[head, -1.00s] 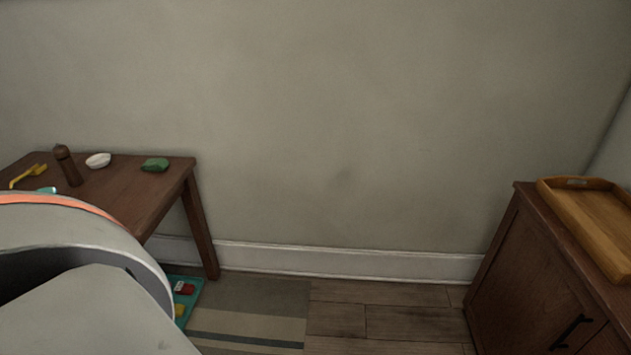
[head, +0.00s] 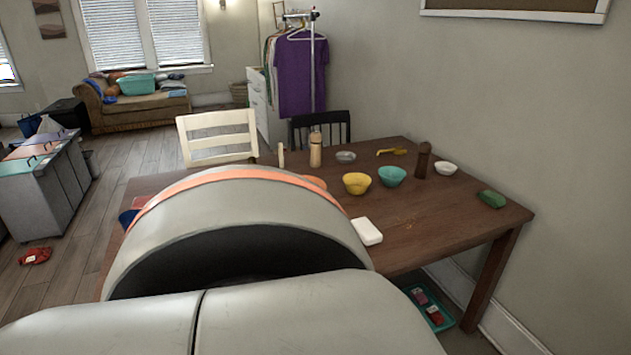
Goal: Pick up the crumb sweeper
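A small yellow object with a handle (head: 391,151), like a brush, lies near the far edge of the wooden table (head: 460,215); it may be the crumb sweeper, but it is too small to be sure. Brown crumbs (head: 408,224) lie on the table to the right of a white block-shaped object (head: 367,231). A green object (head: 491,199) lies near the right corner. My large grey arm link with an orange band hides the table's near left part. Neither gripper shows.
A yellow bowl (head: 357,183), teal bowl (head: 392,176), white bowl (head: 446,168), tan bottle (head: 315,150) and dark mill (head: 423,160) stand on the table. A white chair (head: 217,137) and dark chair (head: 320,128) stand behind it. A teal tray (head: 428,308) is on the floor.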

